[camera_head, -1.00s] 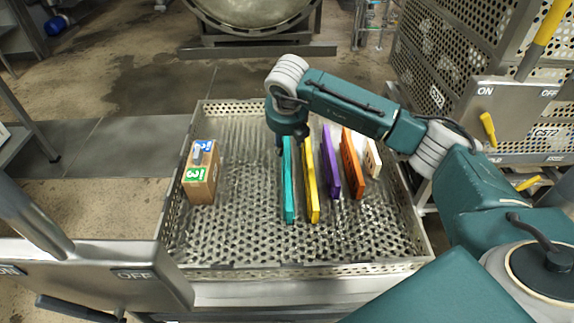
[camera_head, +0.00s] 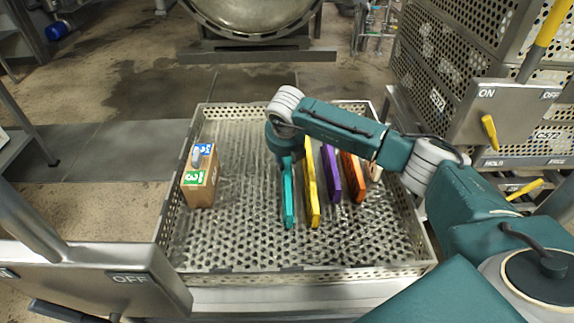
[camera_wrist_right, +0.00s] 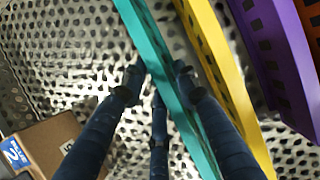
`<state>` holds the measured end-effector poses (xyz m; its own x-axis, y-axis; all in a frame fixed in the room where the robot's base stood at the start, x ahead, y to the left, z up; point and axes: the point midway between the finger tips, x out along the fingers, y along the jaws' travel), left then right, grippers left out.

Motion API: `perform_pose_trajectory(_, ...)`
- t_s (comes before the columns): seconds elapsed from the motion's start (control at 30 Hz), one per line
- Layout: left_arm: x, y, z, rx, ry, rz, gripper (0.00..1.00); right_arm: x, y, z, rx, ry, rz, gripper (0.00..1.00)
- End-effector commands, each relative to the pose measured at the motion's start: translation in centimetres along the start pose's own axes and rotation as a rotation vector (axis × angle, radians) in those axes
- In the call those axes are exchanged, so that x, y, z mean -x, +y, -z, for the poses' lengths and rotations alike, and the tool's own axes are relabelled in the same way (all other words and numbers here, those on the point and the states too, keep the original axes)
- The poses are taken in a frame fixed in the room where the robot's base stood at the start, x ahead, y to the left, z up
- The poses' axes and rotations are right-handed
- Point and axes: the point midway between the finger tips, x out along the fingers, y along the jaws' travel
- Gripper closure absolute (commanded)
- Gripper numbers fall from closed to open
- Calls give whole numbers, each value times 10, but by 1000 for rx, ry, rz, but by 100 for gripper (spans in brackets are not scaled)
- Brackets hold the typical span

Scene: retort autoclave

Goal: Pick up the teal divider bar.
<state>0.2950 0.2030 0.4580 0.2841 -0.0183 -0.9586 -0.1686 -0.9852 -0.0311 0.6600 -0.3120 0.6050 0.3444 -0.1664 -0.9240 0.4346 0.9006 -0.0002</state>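The teal divider bar (camera_head: 288,200) stands on edge in the perforated tray (camera_head: 230,256), left of the other bars. My right gripper (camera_head: 287,155) is over the bar's far end and hides that part in the head view. In the right wrist view the teal bar (camera_wrist_right: 150,45) runs between the dark fingers of my right gripper (camera_wrist_right: 158,82). The fingers are spread, with a gap between the left finger and the bar. The right finger is close to the bar; contact cannot be told. My left gripper is not in view.
A yellow bar (camera_head: 312,190) stands close on the right, then purple (camera_head: 332,178), orange (camera_head: 353,178) and pale (camera_head: 375,172) ones. A cardboard box (camera_head: 200,182) sits at the tray's left. Bare tray floor lies between the box and teal bar.

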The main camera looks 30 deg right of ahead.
Motion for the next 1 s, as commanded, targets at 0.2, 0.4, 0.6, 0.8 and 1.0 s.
perform_pose_trajectory(0.2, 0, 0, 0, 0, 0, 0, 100, 0, 0, 0, 0, 0, 0, 100)
perform_pose_trajectory(0.4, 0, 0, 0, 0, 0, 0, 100, 1, 0, -1, -1, -2, -1, 100)
perform_pose_trajectory(0.6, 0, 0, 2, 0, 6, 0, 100, 9, 0, -5, -1, -3, -2, 100)
perform_pose_trajectory(0.8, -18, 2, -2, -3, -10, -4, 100, 36, 1, -17, -1, -6, -4, 100)
perform_pose_trajectory(1.0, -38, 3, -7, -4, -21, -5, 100, 81, 1, -36, -1, -7, -4, 100)
